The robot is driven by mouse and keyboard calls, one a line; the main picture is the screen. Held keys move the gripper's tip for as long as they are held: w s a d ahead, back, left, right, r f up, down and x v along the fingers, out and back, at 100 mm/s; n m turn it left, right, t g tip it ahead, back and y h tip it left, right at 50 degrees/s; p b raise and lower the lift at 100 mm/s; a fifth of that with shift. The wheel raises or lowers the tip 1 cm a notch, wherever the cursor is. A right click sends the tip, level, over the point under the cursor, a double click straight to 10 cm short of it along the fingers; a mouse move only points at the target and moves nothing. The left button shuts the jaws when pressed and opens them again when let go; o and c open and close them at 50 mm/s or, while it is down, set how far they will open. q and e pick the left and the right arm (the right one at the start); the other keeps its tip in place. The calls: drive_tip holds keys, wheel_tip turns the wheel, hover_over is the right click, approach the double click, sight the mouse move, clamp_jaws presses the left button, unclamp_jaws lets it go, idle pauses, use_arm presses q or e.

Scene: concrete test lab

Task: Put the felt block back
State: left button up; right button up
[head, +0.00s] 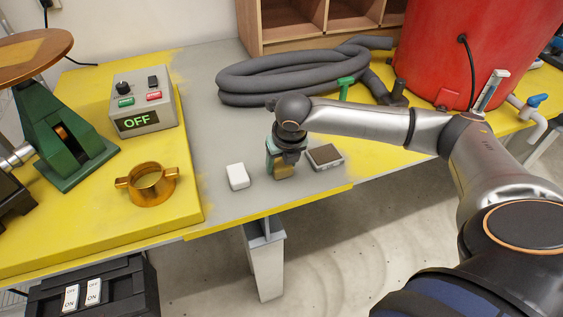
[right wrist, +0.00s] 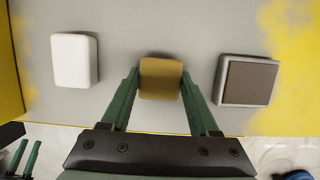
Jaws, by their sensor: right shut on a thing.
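My right gripper (head: 280,160) points down over the grey strip of the table. It is shut on a tan-brown block (head: 284,173), which looks like the felt block. In the right wrist view the block (right wrist: 161,80) sits between the two green fingers (right wrist: 159,92). I cannot tell whether the block touches the table. A white block (head: 237,176) lies to its left, and a grey block with a dark brown top (head: 325,157) lies to its right, both apart from it.
A coiled grey hose (head: 275,80) and a red barrel (head: 468,55) stand behind. On the left yellow surface are a control box reading OFF (head: 146,105), a brass ring (head: 149,184) and a green stand (head: 65,140). The table's front edge is close.

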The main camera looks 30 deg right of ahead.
drive_tip(key=o, duration=1.2)
drive_tip(key=p+v, duration=0.1)
drive_tip(key=v, duration=1.1)
drive_tip(key=shift+s, duration=0.1)
